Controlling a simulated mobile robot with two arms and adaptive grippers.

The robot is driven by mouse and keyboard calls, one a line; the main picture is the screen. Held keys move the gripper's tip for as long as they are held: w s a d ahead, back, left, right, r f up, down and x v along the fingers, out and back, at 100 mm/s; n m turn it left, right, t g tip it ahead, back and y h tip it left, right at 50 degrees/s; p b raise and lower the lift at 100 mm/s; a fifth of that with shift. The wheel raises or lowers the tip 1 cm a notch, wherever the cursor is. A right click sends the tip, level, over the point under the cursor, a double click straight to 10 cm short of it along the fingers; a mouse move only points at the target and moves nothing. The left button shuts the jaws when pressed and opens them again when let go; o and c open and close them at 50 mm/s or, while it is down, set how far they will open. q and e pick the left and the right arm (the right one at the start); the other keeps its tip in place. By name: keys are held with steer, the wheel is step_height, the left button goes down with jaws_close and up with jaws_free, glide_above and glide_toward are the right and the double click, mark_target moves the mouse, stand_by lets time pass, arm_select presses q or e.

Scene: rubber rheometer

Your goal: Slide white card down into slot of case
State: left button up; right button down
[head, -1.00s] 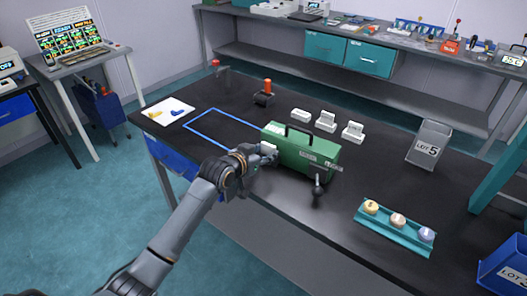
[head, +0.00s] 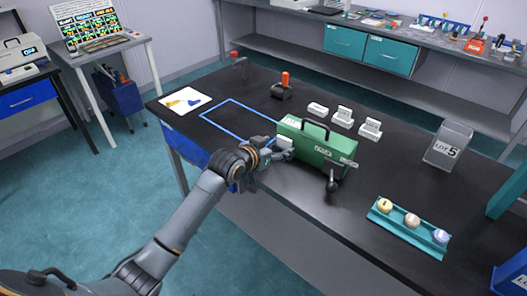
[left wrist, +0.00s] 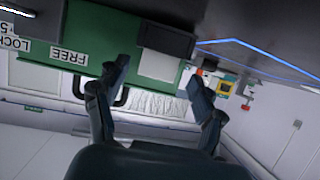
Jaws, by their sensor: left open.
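The green case (head: 318,148) stands on the dark bench, with a black handle on top and a dark lever at its front right. My left gripper (head: 285,148) is at the case's left end. In the left wrist view, which looks upside down, the case (left wrist: 105,38) fills the upper left, with a "FREE" label. A plain white card (left wrist: 159,66) shows against it, adjoining a dark block (left wrist: 166,38); how deep it sits is unclear. My left gripper (left wrist: 158,75) is open, its fingers apart on either side of the card. My right gripper is not in view.
A blue outline (head: 222,108) marks the bench left of the case. Three white blocks (head: 343,115) stand behind it. A teal tray (head: 385,231) with three round pieces lies front right, and a grey "LOT 5" bin (head: 447,147) stands right. Bare bench lies between them.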

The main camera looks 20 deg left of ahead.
arm_select(q)
steer(key=v, duration=1)
steer(key=shift+s, duration=0.1)
